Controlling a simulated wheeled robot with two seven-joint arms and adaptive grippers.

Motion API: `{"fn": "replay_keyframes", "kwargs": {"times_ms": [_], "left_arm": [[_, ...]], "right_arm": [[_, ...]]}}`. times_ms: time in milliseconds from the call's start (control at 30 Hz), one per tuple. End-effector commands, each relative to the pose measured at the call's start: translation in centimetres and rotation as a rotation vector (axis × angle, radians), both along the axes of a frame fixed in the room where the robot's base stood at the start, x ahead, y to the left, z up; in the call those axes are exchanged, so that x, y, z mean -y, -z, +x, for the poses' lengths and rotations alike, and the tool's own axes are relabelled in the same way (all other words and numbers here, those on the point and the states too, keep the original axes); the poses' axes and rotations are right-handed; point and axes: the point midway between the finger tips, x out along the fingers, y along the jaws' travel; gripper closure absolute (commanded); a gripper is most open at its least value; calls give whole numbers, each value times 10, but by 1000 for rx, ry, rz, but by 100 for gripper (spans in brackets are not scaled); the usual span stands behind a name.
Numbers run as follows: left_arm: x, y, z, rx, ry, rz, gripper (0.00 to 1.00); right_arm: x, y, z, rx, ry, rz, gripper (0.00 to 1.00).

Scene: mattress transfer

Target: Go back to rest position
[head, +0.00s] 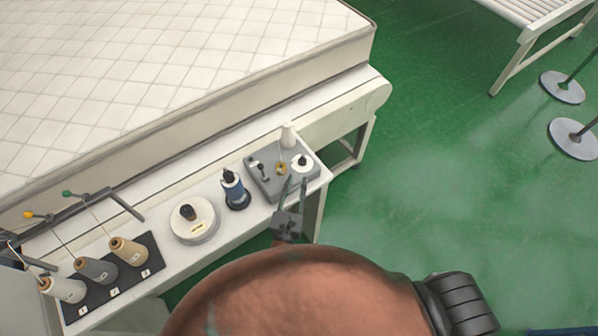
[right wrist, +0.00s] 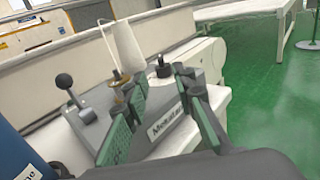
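My right gripper (head: 293,192) is low in the middle of the head view, in front of the near edge of a grey control box (head: 263,181). In the right wrist view its two green-padded fingers (right wrist: 160,118) stand apart with nothing between them, and the grey box (right wrist: 95,130) with its label, lever and white cone is beyond them. I cannot tell whether the fingers touch the box. My orange-brown arm fills the bottom of the head view. My left gripper is in neither view.
A quilted mattress (head: 180,60) lies on a white machine bed. Green floor (head: 440,190) is open at right, with stanchion bases (head: 572,138).

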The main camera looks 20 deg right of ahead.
Motion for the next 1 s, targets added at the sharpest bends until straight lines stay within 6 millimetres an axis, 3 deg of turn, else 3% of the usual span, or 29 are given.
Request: {"fn": "replay_keyframes", "kwargs": {"times_ms": [200,767,867,967,1000], "left_arm": [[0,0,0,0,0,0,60],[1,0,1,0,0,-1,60],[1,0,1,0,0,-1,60],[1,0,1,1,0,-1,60],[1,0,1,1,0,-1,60]], "right_arm": [[-5,0,-11,-1,0,0,75],[-2,1,-11,0,6,12,75],[20,5,-14,3,51,94,75],[67,18,-25,19,157,284,75],[91,26,-33,31,217,388,75]]}}
